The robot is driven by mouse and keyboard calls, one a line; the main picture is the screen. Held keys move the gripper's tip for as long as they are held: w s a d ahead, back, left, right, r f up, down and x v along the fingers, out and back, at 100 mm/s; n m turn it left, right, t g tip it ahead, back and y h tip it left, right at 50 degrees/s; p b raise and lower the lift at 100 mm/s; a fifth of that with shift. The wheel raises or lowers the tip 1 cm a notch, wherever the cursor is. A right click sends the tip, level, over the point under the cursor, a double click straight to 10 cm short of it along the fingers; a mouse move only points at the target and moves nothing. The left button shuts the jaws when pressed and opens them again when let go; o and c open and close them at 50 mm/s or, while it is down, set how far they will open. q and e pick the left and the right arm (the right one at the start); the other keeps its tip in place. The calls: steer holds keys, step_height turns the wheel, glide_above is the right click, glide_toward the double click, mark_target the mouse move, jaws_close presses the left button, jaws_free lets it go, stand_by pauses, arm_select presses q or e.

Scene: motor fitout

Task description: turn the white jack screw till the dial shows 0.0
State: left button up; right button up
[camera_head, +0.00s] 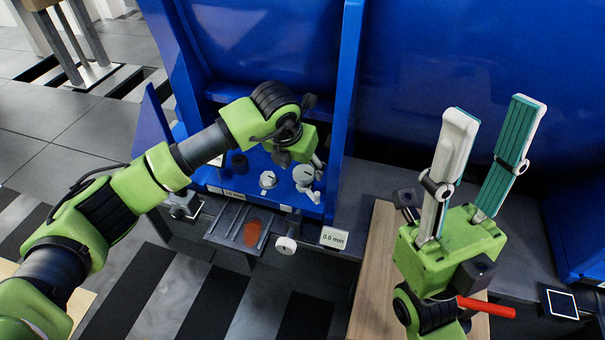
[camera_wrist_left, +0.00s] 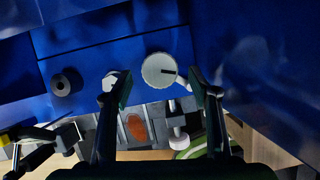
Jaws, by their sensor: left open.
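A white jack screw (camera_head: 286,244) with a round head stands at the right of a grey slotted plate; it shows in the left wrist view (camera_wrist_left: 179,138). The small dial display (camera_head: 333,238) beside it reads 0.0 mm. My left gripper (camera_wrist_left: 157,92) is open and empty, above the blue shelf. A large white knob with a black mark (camera_wrist_left: 159,70) appears between its fingers, not gripped. In the head view its fingers are partly hidden by the wrist. My right gripper (camera_head: 495,108) is open and empty, pointing up at the right, far from the screw.
A smaller white knob (camera_head: 267,179) and a black round part (camera_head: 240,163) sit on the blue shelf. An orange oval (camera_head: 252,232) lies on the grey plate. Blue cabinet walls (camera_head: 345,110) stand close beside my left gripper. A wooden board (camera_head: 372,270) lies below my right arm.

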arm_select(q)
steer(key=shift+x, duration=1.15)
steer(key=c, duration=1.1)
steer(key=shift+a+m, duration=0.1)
steer(key=shift+m, duration=0.2)
